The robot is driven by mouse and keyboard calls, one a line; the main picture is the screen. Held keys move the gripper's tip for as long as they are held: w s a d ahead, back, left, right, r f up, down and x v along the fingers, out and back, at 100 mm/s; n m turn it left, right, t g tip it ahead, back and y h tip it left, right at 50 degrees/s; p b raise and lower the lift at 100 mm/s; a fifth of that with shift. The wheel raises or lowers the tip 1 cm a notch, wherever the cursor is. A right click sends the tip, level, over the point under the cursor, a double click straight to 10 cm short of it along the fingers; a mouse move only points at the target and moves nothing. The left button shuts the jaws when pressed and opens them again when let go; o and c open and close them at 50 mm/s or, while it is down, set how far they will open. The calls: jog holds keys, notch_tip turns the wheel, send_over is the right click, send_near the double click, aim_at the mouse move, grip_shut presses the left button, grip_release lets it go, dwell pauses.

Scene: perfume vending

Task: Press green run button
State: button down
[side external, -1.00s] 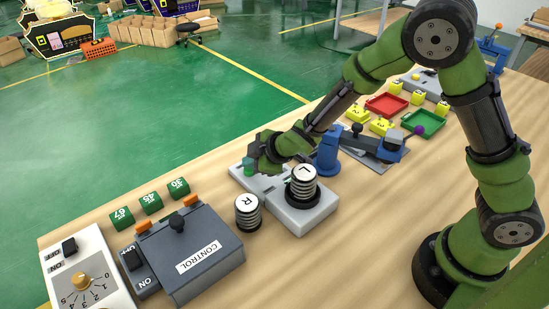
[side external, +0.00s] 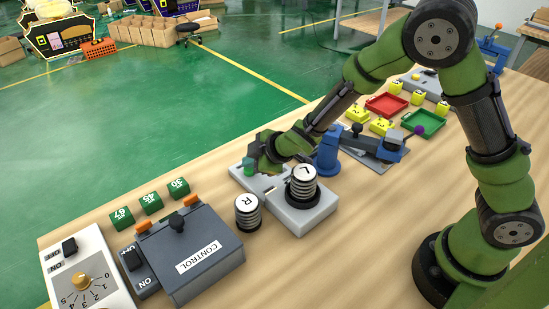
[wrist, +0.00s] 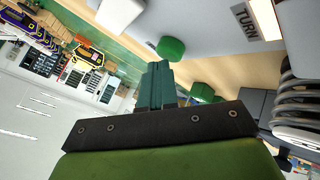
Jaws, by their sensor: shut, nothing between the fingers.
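The green button (side external: 249,168) stands on the left end of a light grey panel (side external: 318,212) in the side view. A round green piece (wrist: 170,47) on a grey surface in the wrist view looks like this button. My gripper (side external: 259,170) is low over that end of the panel, close beside the button. In the wrist view, my gripper's teal fingers (wrist: 158,68) are together and empty, with their tips just short of the green piece. I cannot tell whether the tips touch it.
A spring post marked L (side external: 304,175) rises from the panel near my gripper. Another marked R (side external: 248,205) stands in front. A blue clamp (side external: 327,152) is close on the right. A grey control box (side external: 190,255) and green number blocks (side external: 150,202) are to the left.

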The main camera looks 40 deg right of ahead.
jog(key=shift+r, duration=3.1)
jog(key=shift+d, duration=0.1)
jog(key=s+d+r+m+g, duration=0.1)
jog(key=s+d+r+m, duration=0.45)
jog(key=s+r, duration=0.2)
jog(key=s+d+r+m, duration=0.4)
jog(key=s+r+m, duration=0.2)
jog(key=s, duration=0.2)
jog(key=s+m, duration=0.4)
jog(key=s, duration=0.6)
jog(key=shift+d+r+g, duration=0.3)
jog(key=shift+d+g, duration=0.05)
jog(key=shift+g, duration=0.05)
dwell(1.8)
